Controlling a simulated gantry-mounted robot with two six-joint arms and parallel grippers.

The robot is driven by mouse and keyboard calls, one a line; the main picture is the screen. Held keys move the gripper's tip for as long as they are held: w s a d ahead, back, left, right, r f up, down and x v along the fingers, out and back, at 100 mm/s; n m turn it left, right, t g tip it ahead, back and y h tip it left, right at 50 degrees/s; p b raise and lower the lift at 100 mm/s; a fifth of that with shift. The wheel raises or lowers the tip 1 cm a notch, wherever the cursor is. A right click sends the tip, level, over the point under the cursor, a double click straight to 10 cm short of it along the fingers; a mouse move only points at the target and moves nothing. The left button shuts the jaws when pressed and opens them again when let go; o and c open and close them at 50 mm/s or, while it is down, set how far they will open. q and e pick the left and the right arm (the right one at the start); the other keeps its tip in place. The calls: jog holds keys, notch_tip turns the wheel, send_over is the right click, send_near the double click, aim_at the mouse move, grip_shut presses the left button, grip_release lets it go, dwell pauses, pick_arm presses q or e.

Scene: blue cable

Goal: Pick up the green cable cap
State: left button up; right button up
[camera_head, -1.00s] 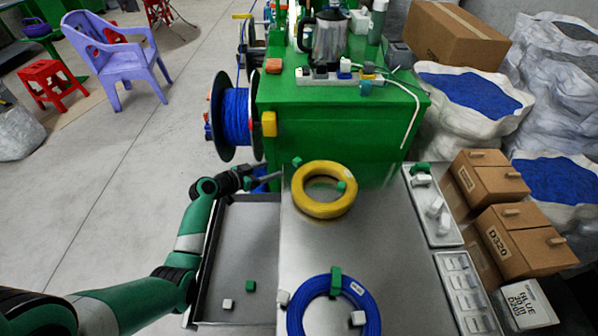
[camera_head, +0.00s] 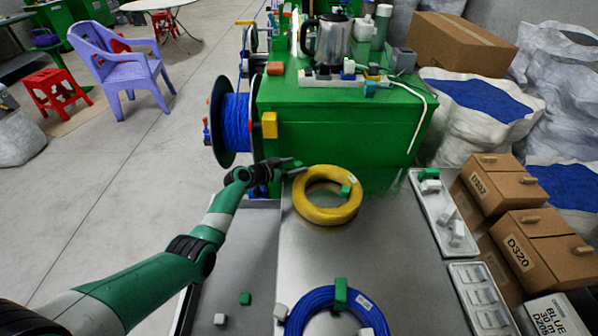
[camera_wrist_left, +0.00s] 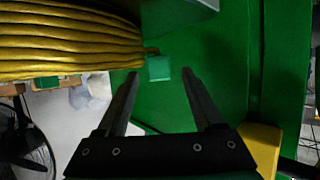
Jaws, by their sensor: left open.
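My left gripper (camera_head: 290,168) is open at the far left edge of the yellow cable coil (camera_head: 318,214). A small green cap (camera_head: 298,163) is at its fingertips. In the left wrist view, the green cap (camera_wrist_left: 159,68) sits at the end of a short cable stub from the yellow coil (camera_wrist_left: 70,45). It lies just beyond the open fingertips (camera_wrist_left: 160,76), between their lines; I cannot tell whether they touch. My right gripper is not seen.
The green cabinet (camera_head: 335,125) rises just behind the yellow coil, with a yellow block (camera_head: 269,125) and a blue cable spool (camera_head: 236,122) at its left. White trays (camera_head: 437,207) and cardboard boxes (camera_head: 490,183) line the right. The metal table (camera_head: 385,250) is clear mid-right.

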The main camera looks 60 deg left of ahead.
pick_arm(q)
grip_shut()
dwell(0.3)
jog(key=shift+r+p, duration=0.55)
jog(key=shift+r, duration=0.1)
jog(key=s+d+r+p, duration=0.5)
jog(key=s+r+p, duration=0.6)
jog(key=p, duration=0.5)
jog(key=shift+s+r, duration=0.35)
jog(key=shift+s, duration=0.75)
